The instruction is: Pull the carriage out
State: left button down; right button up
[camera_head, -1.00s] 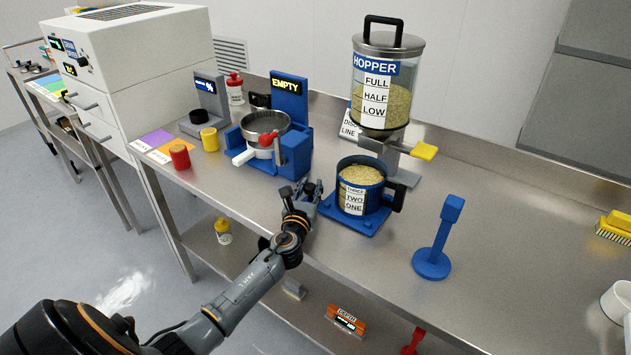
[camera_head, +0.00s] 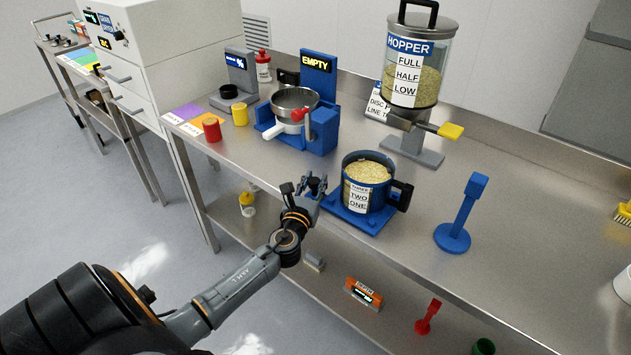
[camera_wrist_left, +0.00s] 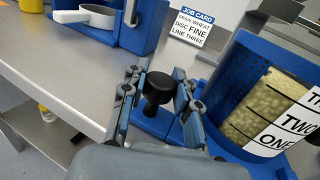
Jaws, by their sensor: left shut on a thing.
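The carriage (camera_head: 345,215) is a low blue plate on the steel bench, near its front edge. A blue-framed pot (camera_head: 366,185) full of grain stands upright on it, with a black handle on its right and labels TWO and ONE. A black knob (camera_wrist_left: 158,88) on the carriage's near-left side shows in the left wrist view. My left gripper (camera_head: 306,188) is shut on this knob, a finger on each side of it. The hopper (camera_head: 415,75), part full of grain, stands behind the carriage, and the pot is in front of its spout. My right gripper is not in view.
A blue machine marked EMPTY (camera_head: 318,75) with a steel pan (camera_head: 295,102) stands left of the carriage. A blue upright stand (camera_head: 455,236) is to its right. Red (camera_head: 212,130) and yellow (camera_head: 240,114) cups sit at the left. The front edge of the bench is close to my gripper.

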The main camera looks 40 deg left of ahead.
pick_arm(q)
jog(key=shift+s+f, duration=0.15)
jog(key=shift+f, duration=0.15)
jog(key=c, duration=1.1)
grip_release()
jog(key=shift+s, duration=0.1)
jog(key=shift+c, duration=0.2)
jog(key=shift+o, duration=0.8)
jog(key=shift+r, duration=0.25)
jog(key=v, duration=1.2)
jog(key=shift+s, duration=0.15)
